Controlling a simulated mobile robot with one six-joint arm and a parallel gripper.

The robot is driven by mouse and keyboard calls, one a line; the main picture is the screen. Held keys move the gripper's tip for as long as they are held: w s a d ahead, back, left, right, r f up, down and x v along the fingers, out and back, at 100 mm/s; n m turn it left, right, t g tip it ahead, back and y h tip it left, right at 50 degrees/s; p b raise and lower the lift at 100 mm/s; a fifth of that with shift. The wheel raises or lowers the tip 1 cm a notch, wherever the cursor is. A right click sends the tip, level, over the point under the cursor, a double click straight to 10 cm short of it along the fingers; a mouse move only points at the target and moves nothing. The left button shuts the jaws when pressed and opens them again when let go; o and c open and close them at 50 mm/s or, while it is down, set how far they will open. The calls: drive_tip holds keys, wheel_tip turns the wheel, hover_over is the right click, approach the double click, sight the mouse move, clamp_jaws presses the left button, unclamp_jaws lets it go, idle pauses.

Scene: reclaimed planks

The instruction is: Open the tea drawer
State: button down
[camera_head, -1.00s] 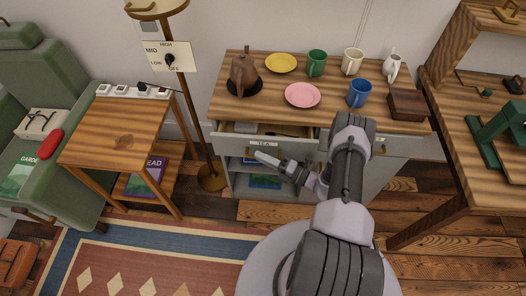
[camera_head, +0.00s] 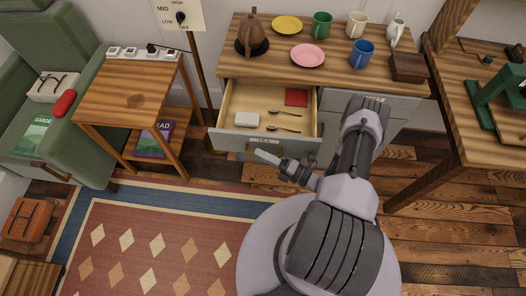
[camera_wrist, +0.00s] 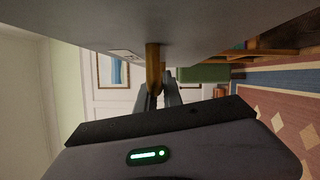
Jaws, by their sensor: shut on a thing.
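The tea drawer (camera_head: 258,105) is pulled well out of the sideboard (camera_head: 359,102), and its inside shows in the head view. It holds a white box (camera_head: 247,119), a red packet (camera_head: 296,97) and two spoons (camera_head: 284,128). The label (camera_head: 264,141) is on its grey front. My gripper (camera_head: 267,157) is at the drawer front, low and near its middle. In the wrist view my gripper (camera_wrist: 160,97) is shut on the brass handle (camera_wrist: 153,66) below the drawer front. The exact finger contact is partly hidden.
The sideboard top carries a teapot (camera_head: 253,35), plates, mugs and a wooden box (camera_head: 408,67). A side table (camera_head: 128,92) stands left of the drawer, close to the lamp pole (camera_head: 200,75). A workbench (camera_head: 485,125) is at the right. The rug (camera_head: 185,215) in front is clear.

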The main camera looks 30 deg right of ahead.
idle(0.3)
drive_tip(key=c, duration=1.5)
unclamp_jaws()
drive_tip(key=p+v, duration=0.1)
drive_tip(key=v, duration=1.6)
drive_tip(key=shift+s+p, duration=0.25)
drive_tip(key=shift+p, duration=0.1)
